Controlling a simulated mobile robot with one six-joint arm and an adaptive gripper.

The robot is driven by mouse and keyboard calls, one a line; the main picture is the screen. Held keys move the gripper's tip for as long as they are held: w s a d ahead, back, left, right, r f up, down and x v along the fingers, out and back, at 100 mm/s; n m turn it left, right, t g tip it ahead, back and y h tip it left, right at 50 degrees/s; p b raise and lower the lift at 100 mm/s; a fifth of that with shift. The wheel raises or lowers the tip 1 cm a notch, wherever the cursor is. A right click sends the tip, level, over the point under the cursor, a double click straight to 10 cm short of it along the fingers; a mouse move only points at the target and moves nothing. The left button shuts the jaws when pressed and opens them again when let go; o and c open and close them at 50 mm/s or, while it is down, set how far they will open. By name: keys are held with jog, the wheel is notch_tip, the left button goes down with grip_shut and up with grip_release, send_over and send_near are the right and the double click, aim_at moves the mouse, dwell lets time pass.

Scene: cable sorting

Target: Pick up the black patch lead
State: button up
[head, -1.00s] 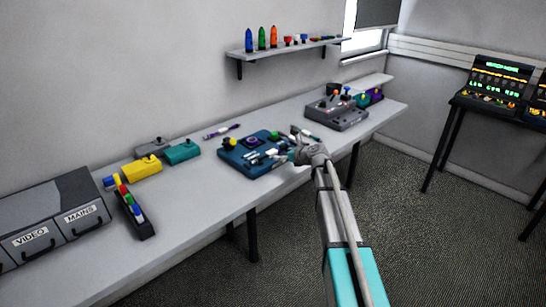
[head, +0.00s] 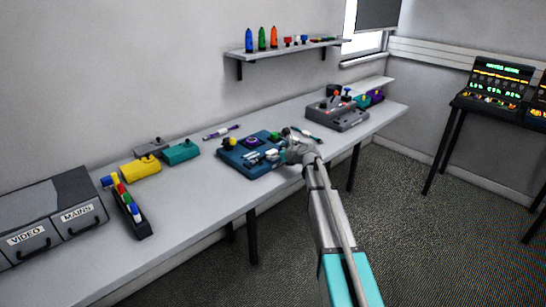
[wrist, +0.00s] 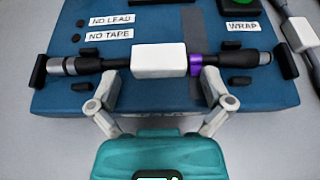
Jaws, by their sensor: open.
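A black lead (wrist: 115,62) with silver plug ends, a white block around its middle and a purple band lies across the near side of a blue board (wrist: 60,98) in the wrist view. My gripper (wrist: 160,92) is open and empty, its two fingers on the near side of the lead, either side of the white block. I cannot tell whether the fingertips touch it. In the head view my gripper (head: 284,150) is over the right part of the blue board (head: 232,163), and the lead there is partly hidden and too small to make out.
Labels reading NO LEAD (wrist: 111,20), NO TAPE (wrist: 109,36) and WRAP (wrist: 243,27) are on the board. Another lead (wrist: 300,35) lies to its right. A purple-marked lead (head: 221,131) lies behind the board. A grey box (head: 336,115) stands further right.

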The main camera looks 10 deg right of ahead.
dwell(0.5)
jog(key=c, duration=1.2)
jog(key=shift+r, duration=0.2)
jog(key=shift+r+p, duration=0.75)
jog(key=shift+p, duration=0.25)
jog(key=s+d+r+p, duration=0.2)
jog(key=s+r+p, duration=0.1)
jog(key=s, duration=0.1)
jog(key=s+d+r+p, duration=0.1)
jog(key=s+r+p, duration=0.3)
jog(key=s+d+r+p, duration=0.2)
jog(key=s+r+p, duration=0.2)
jog(key=shift+s+d, duration=0.35)
jog(key=shift+s, duration=0.05)
